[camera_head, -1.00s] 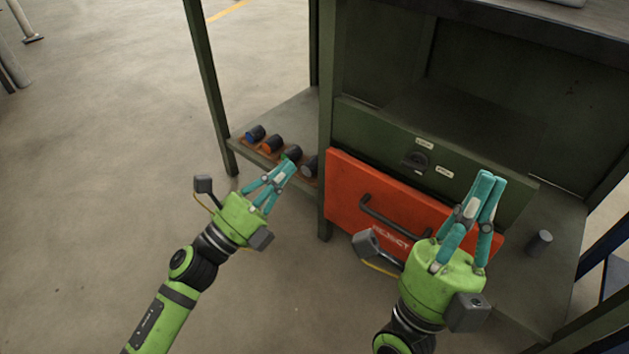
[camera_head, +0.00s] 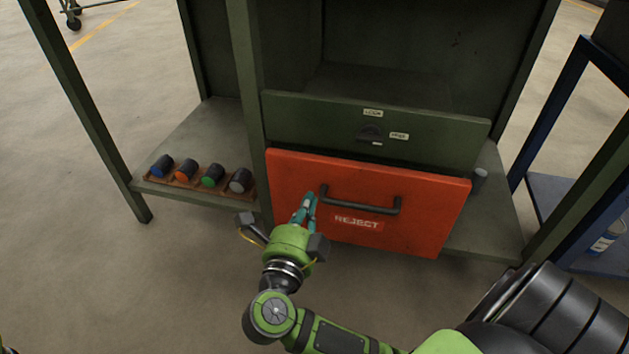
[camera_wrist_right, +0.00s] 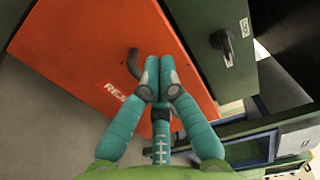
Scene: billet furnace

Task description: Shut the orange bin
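The orange bin (camera_head: 290,185) has a flat front with a dark bar handle (camera_head: 362,206) and a REJECT label. It sits below a green panel in the cabinet, and its front stands slightly proud of that panel. How far out it is, I cannot tell. My right gripper (camera_head: 308,202) is at the left part of the bin front, left of the handle. In the right wrist view its fingers (camera_wrist_right: 158,75) are together and empty, close to the orange face and handle. Whether the tips touch the front is unclear. My left gripper is out of view.
A green panel (camera_head: 300,117) with a dark knob (camera_head: 370,132) is above the bin. A low shelf at left holds several dark cylinders with coloured ends (camera_head: 186,171). A grey cylinder (camera_head: 479,180) stands right of the bin. A blue rack (camera_head: 550,195) is at far right.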

